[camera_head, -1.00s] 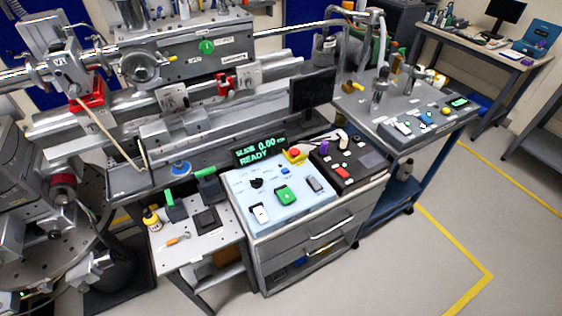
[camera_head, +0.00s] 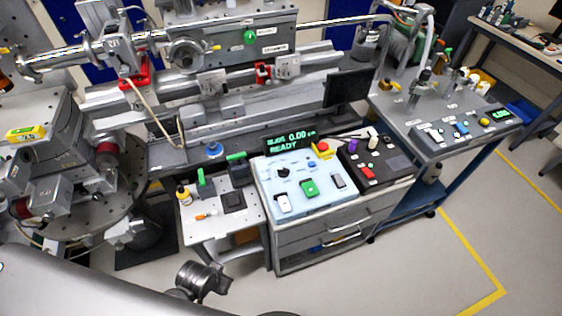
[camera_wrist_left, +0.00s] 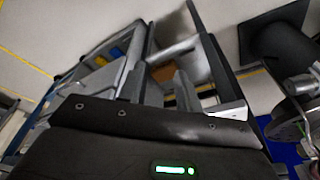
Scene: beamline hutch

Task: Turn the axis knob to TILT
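A small black knob (camera_head: 283,173) sits on the upper left of the light blue control panel (camera_head: 325,200), left of a small blue button. It is likely the axis knob, but its marks are too small to read. The display (camera_head: 290,140) behind it shows READY and 0.00. My left arm comes in at the lower left of the head view. Its dark end (camera_head: 203,281) is in front of the white side table, well short of the panel. My right gripper is not in view.
The panel also carries a green switch (camera_head: 309,188), a white switch (camera_head: 283,203) and a red button on yellow (camera_head: 321,149). A black panel (camera_head: 375,165) adjoins on the right. Floor in front is clear.

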